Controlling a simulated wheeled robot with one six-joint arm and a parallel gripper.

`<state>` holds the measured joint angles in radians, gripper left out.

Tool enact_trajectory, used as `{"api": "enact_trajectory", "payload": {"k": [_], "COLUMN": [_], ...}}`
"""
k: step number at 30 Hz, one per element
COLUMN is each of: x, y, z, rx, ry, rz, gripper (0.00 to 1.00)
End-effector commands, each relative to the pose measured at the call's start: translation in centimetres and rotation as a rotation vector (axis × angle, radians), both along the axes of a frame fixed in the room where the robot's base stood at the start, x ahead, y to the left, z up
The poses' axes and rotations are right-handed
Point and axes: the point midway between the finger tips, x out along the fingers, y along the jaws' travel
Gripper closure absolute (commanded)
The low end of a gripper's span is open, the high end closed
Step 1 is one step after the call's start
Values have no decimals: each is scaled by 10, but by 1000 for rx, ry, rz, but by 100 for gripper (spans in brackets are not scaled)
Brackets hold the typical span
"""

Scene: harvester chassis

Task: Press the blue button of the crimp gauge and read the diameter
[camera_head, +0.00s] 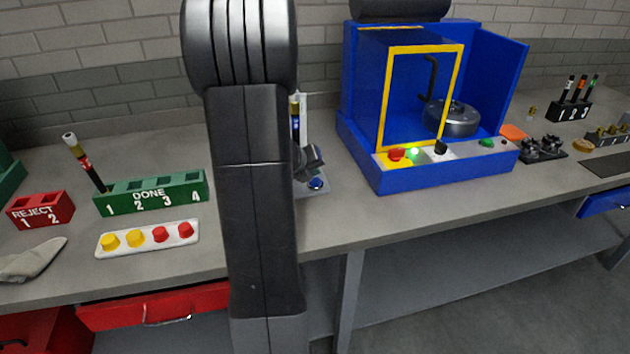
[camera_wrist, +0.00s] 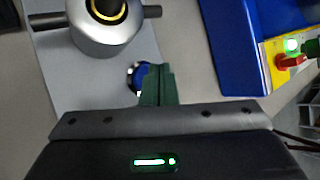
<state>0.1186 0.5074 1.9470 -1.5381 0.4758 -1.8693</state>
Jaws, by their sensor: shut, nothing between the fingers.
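The crimp gauge shows in the wrist view as a grey base plate with a round silver body (camera_wrist: 105,38) that has a gold ring on top. Its blue button (camera_wrist: 138,76) is on the plate, partly covered by my gripper (camera_wrist: 157,70). The green fingers are shut and empty, right beside and over the button's right edge. I cannot tell whether they touch it. In the head view my arm hides most of the gauge; the blue button (camera_head: 316,184) shows at its right. No diameter reading is visible.
A blue machine with a yellow-framed door (camera_head: 385,100) stands right of the gauge. Left are a green DONE rack (camera_head: 150,208) holding one dark part in slot 1, a red REJECT rack (camera_head: 42,209) and a white strip of yellow and red buttons (camera_head: 122,251).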

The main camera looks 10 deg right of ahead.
Motion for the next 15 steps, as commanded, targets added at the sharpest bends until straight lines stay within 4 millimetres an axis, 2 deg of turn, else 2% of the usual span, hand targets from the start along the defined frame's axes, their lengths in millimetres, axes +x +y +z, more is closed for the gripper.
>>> {"api": "enact_trajectory", "payload": {"k": [15], "x": [0], "y": [0], "z": [-9], "rx": [0], "ry": [0], "rz": [0], "gripper": [100]}}
